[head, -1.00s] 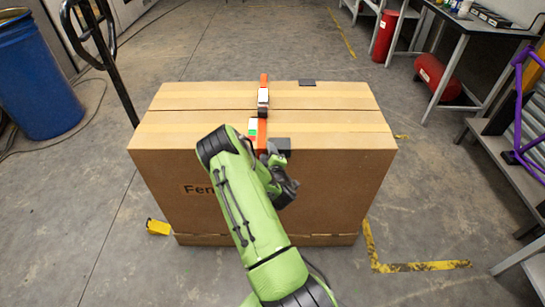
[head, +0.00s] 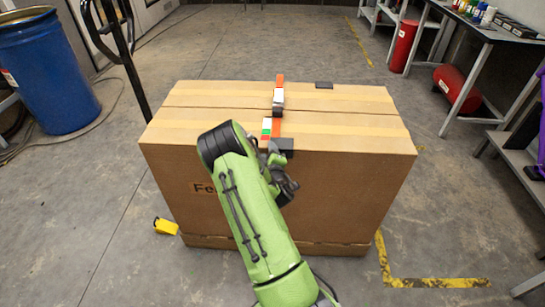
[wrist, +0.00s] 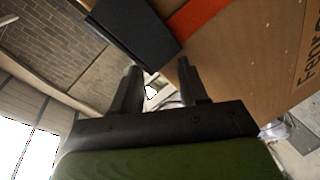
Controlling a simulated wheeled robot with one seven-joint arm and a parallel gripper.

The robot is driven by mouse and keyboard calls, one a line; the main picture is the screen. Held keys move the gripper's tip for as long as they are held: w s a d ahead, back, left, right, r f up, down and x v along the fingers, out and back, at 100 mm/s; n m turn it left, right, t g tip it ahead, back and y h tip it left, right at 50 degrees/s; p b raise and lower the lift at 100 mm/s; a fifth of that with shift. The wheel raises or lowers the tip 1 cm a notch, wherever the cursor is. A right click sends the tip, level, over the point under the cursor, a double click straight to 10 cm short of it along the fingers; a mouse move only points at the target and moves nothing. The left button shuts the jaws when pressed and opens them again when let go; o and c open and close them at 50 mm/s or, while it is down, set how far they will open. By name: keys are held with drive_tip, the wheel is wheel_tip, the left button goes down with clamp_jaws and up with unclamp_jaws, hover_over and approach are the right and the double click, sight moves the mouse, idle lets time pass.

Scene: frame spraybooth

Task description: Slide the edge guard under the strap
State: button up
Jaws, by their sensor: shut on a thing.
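A large cardboard box (head: 330,185) stands on the floor with an orange strap (head: 279,80) running over its top and down the near face. The strap also shows in the wrist view (wrist: 192,16). A dark grey edge guard (head: 284,145) sits at the near top edge, close against the strap's right side; I cannot tell whether any of it is under the strap. In the wrist view the guard (wrist: 135,30) lies at the fingertips. My gripper (wrist: 158,72) is shut on it. My green arm hides part of the near face and the lower strap.
A dark buckle (head: 278,102) and a white-green tag (head: 266,128) sit along the strap. Another dark piece (head: 324,85) lies at the box's far edge. A yellow block (head: 165,226) is on the floor at left. A bench (head: 480,28) stands at right.

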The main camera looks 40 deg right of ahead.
drive_tip(key=shift+w+a+f+b, duration=0.5)
drive_tip(key=shift+w+a+b, duration=0.3)
drive_tip(key=shift+b, duration=0.25)
drive_tip(key=shift+s, duration=0.1)
drive_tip(key=o, duration=0.9)
drive_tip(key=shift+r, duration=0.1)
drive_tip(key=shift+d+r, duration=0.1)
